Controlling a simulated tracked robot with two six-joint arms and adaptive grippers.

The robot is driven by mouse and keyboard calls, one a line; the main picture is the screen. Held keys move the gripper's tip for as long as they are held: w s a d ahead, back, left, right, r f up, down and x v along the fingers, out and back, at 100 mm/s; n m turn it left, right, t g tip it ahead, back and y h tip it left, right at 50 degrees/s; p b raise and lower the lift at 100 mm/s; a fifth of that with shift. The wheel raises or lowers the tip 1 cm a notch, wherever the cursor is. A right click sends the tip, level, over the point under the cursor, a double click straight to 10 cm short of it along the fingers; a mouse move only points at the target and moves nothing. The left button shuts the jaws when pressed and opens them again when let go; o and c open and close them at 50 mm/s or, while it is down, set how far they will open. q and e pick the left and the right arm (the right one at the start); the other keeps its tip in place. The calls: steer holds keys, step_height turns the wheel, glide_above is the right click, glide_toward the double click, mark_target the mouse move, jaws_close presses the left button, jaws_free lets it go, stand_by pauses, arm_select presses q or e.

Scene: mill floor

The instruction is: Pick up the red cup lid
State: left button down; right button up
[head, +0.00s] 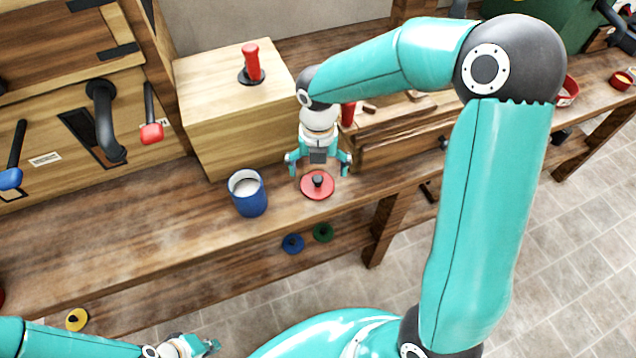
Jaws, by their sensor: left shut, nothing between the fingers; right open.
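The red cup lid (314,190) lies flat on the wooden bench, a round red disc with a dark knob (318,180) on top. A blue cup (250,199) with pale contents stands open to its left. My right gripper (318,168) is open just above and behind the lid in this view, fingers spread to either side. I see nothing between its fingers. My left gripper (207,347) is low at the bottom edge, in front of the bench, shut and empty.
A wooden box (232,126) with a red-handled lever (252,64) stands behind the cup. A wooden drawer unit (400,151) is right of the lid. Blue (292,243) and green (323,232) lids lie lower down, with a yellow one (77,319) at left.

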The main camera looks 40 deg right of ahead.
mark_target(317, 178)
steer(key=f, duration=0.4)
steer(key=shift+w+f, duration=0.2)
steer(key=shift+c, duration=0.2)
